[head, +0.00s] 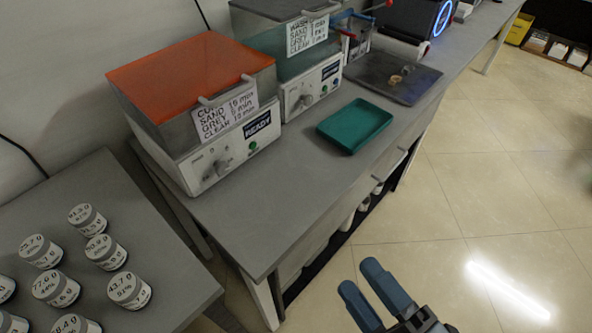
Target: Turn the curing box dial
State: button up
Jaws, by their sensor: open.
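The curing box (190,125) stands on the grey bench, with an orange lid and a white front panel. A label listing "SAND", "GREY" and "CLEAR" times hangs on its front. Its dial (222,163) is a pale round knob on the front panel, left of a green button (252,146) and a dark "READY" display (257,125). My gripper (362,285) is at the bottom of the head view, with two blue-grey fingers apart and nothing between them. It is in front of the bench, over the floor side, well away from the dial.
A similar wash box (310,88) with its own dial stands right of the curing box. A green tray (355,125) lies near the bench's front edge. Several labelled jars (128,290) stand on the lower-left table (150,225). The bench top before the curing box is clear.

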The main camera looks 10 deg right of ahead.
jog(key=w+a+f+n+g+y+b, duration=0.1)
jog(key=w+a+f+n+y+b, duration=0.1)
jog(key=w+a+f+n, duration=0.3)
jog(key=w+a+f+n+y+b, duration=0.1)
jog(key=w+a+n+y+b, duration=0.1)
jog(key=w+n, duration=0.55)
jog(key=n+g+b, duration=0.1)
jog(key=n+b, duration=0.3)
jog(key=n, duration=0.6)
send_near(225, 169)
jog(key=shift+w, duration=0.25)
jog(key=shift+x, duration=3.9)
jog(key=shift+a, duration=0.15)
jog(key=c, duration=1)
jog(key=shift+r+m+p, duration=0.3)
jog(key=shift+m+p, duration=0.35)
jog(key=shift+p, duration=0.5)
jog(key=shift+f+m+p, duration=0.25)
jog(key=shift+m+p, duration=0.55)
jog(key=shift+m, duration=0.2)
